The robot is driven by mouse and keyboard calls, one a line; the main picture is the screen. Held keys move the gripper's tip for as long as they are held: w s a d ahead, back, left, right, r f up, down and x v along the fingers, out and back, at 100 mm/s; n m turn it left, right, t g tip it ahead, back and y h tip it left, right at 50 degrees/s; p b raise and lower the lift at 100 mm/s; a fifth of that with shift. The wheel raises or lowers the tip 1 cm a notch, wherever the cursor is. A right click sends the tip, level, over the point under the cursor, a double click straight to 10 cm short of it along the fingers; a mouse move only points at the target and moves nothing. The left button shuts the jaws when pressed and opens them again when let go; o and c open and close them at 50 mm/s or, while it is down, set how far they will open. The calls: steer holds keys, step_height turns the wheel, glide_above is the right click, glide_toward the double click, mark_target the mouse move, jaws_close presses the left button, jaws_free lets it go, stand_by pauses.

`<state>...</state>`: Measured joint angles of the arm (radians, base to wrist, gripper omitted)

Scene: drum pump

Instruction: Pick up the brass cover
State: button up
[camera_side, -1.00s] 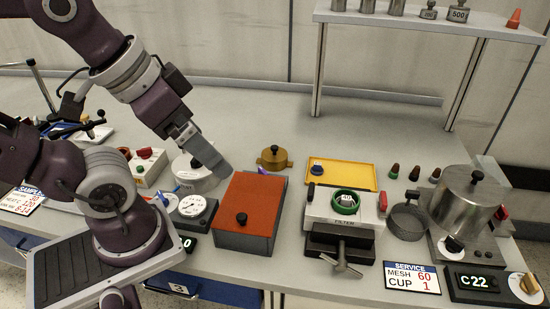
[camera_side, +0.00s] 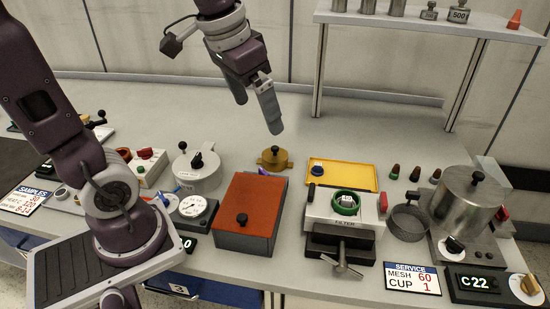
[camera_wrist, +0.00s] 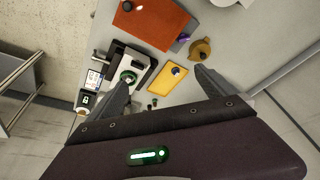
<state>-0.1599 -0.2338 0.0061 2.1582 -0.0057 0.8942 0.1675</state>
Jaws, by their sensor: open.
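The brass cover (camera_side: 275,158) is a round, gold-brown lid with a dark knob on top and a small lug at its side. It sits on the grey bench behind the red-topped box. In the wrist view the brass cover (camera_wrist: 201,49) lies near the top, right of centre. My gripper (camera_side: 257,115) is open and empty, raised above the bench and above the back of the brass cover, not touching it. In the wrist view my gripper (camera_wrist: 160,88) shows its two fingers spread wide apart, with the cover beyond the right finger.
The red-topped box (camera_side: 258,205) stands in front of the cover. A yellow tray (camera_side: 365,177) and the filter clamp (camera_side: 345,215) are to its right. A white lidded pot (camera_side: 196,176) is to its left. The shelf (camera_side: 420,22) rises at the back right. The bench behind the cover is clear.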

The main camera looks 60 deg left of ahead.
steer(key=w+a+f+g, duration=0.1)
steer(key=w+a+f, duration=0.25)
steer(key=w, duration=0.25)
steer(key=g, duration=0.3)
glide_above(275, 147)
steer(key=shift+h, duration=0.3)
step_height(275, 147, down, 16)
steer(key=shift+w+r, duration=0.1)
steer(key=shift+r, duration=0.1)
step_height(275, 147, down, 7)
steer(key=shift+r, duration=0.1)
steer(key=c, duration=1.7)
step_height(275, 147, up, 13)
steer(key=shift+s+d+f, duration=0.1)
steer(key=shift+s+d, duration=0.05)
steer(key=shift+d, duration=4.7)
steer(key=shift+s+d+f, duration=0.1)
steer(key=shift+s+d, duration=0.1)
steer(key=shift+d, duration=4.6)
steer(key=shift+s+d, duration=0.15)
steer(key=shift+d, duration=4.7)
